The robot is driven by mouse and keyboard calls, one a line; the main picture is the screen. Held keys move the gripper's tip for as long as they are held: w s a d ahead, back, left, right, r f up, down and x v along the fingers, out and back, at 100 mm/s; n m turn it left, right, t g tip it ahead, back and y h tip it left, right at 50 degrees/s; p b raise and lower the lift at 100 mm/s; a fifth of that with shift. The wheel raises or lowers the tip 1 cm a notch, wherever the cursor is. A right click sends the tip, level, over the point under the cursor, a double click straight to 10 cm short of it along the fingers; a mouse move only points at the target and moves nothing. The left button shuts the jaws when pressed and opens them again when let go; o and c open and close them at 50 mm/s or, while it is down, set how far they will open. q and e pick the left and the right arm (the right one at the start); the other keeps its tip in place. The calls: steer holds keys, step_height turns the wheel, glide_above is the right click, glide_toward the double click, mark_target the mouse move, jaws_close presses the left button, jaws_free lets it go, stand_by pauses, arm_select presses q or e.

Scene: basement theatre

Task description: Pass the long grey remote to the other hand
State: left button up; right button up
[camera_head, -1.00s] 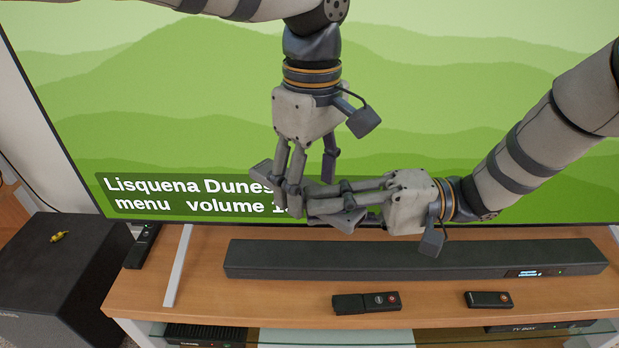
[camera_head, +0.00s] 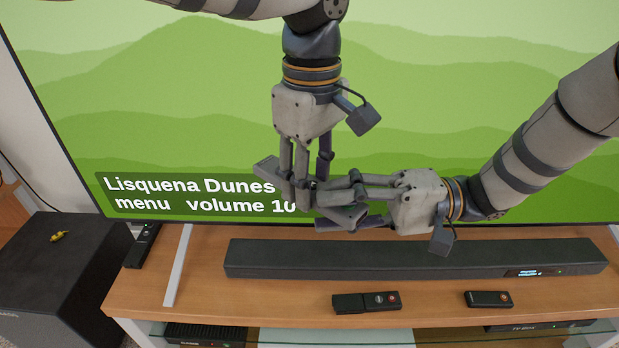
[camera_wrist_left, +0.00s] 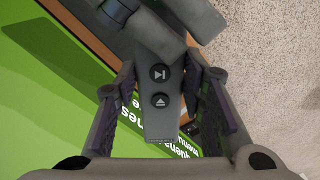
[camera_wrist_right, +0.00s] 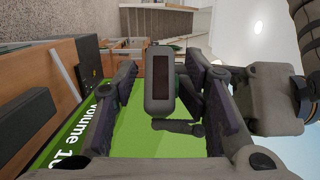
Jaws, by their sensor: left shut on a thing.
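The long grey remote (camera_wrist_left: 160,125) lies between the fingers of my left gripper (camera_wrist_left: 160,75), which is shut on it. Two buttons show on its face in the left wrist view. In the head view its grey end (camera_head: 266,171) sticks out left of my left gripper (camera_head: 300,185); the rest is mostly hidden by fingers. My right gripper (camera_head: 335,203) reaches in from the right, close to the left fingers. In the right wrist view the remote's end (camera_wrist_right: 160,85) sits between the right gripper's fingers (camera_wrist_right: 165,90), with a gap on both sides.
Below are a wooden TV stand (camera_head: 215,285) and a long soundbar (camera_head: 400,258). Dark remotes (camera_head: 366,302) (camera_head: 488,299) lie in front of it, and another (camera_head: 142,246) lies at the left. The television screen (camera_head: 130,110) is close behind the grippers. A black speaker box (camera_head: 50,280) stands at left.

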steer(key=w+d, duration=0.1)
steer(key=d, duration=0.9)
steer(key=w+a+f+m+t+h, duration=0.2)
steer(key=w+f+m+t+h, duration=0.15)
steer(key=f+t, duration=0.65)
steer(key=s+d+f+m+g+h, duration=0.1)
steer(key=s+f+h, duration=0.3)
steer(key=f, duration=0.4)
steer(key=s+d+f+h, duration=0.2)
steer(key=s+f+h, duration=0.2)
steer(key=f, duration=0.4)
steer(key=s+d+f+n+g+h, duration=0.1)
steer(key=s+d+g+h, duration=0.1)
steer(key=s, duration=0.7)
steer(key=s+d+f+n+g+h, duration=0.1)
steer(key=s+g, duration=0.3)
steer(key=s, duration=0.6)
steer(key=s+d+f+n+g+h, duration=0.1)
steer(key=s+d+f+g+h, duration=0.2)
steer(key=s, duration=0.6)
steer(key=shift+s+d+g, duration=0.4)
steer(key=shift+d, duration=0.2)
steer(key=shift+f+h, duration=0.1)
steer(key=shift+h, duration=0.15)
